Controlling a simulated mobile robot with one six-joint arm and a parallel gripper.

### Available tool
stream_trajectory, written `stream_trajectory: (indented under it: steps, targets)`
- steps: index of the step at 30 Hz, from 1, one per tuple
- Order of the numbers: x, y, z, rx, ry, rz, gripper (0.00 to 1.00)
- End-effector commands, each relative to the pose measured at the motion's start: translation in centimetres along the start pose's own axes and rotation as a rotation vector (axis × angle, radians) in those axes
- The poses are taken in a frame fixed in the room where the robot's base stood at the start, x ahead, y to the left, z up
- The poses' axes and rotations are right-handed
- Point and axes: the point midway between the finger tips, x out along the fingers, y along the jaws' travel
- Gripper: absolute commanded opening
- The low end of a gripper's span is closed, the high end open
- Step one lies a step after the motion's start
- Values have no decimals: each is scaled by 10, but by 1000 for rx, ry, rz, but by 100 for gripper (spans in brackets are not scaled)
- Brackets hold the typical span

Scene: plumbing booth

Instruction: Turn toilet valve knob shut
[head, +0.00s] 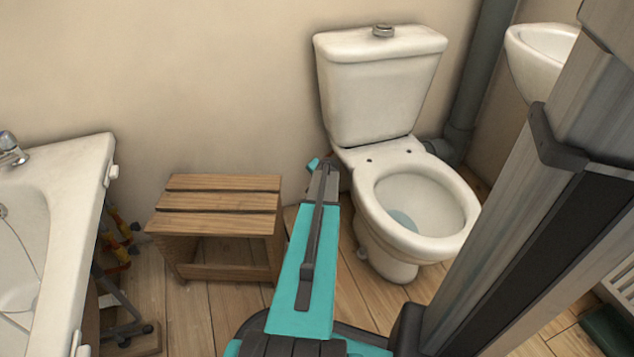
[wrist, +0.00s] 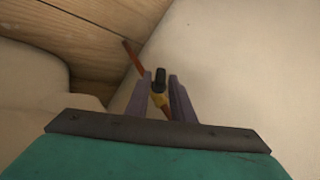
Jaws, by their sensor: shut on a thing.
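The toilet (head: 395,160) stands against the wall, right of centre in the head view. My gripper (head: 324,172) reaches down beside its left side, between the toilet and a wooden stool; the arm hides the valve there. In the wrist view my gripper (wrist: 161,88) has its two fingers on either side of a small dark valve knob (wrist: 159,77) and is shut on it. A brass-coloured valve body (wrist: 158,100) shows between the fingers. A copper pipe (wrist: 133,58) runs from it towards the wooden floor.
The slatted wooden stool (head: 218,208) stands close left of my arm. A bathtub (head: 85,170) is at the far left, a sink (head: 540,58) at the upper right. A grey drain pipe (head: 478,85) rises behind the toilet. Some wooden floor (head: 205,310) in front of the stool is clear.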

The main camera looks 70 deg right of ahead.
Motion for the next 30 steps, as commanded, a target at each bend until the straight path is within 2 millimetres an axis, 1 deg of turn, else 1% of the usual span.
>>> stream_trajectory:
  steps: [10,27,28,29,30]
  targets:
    - [1,1,0,38,1,-92,0]
    - [1,-1,0,45,-1,-112,0]
    - [1,-1,1,45,-1,-112,25]
    - [1,-1,1,45,-1,-111,30]
    - [1,0,1,44,-1,-111,32]
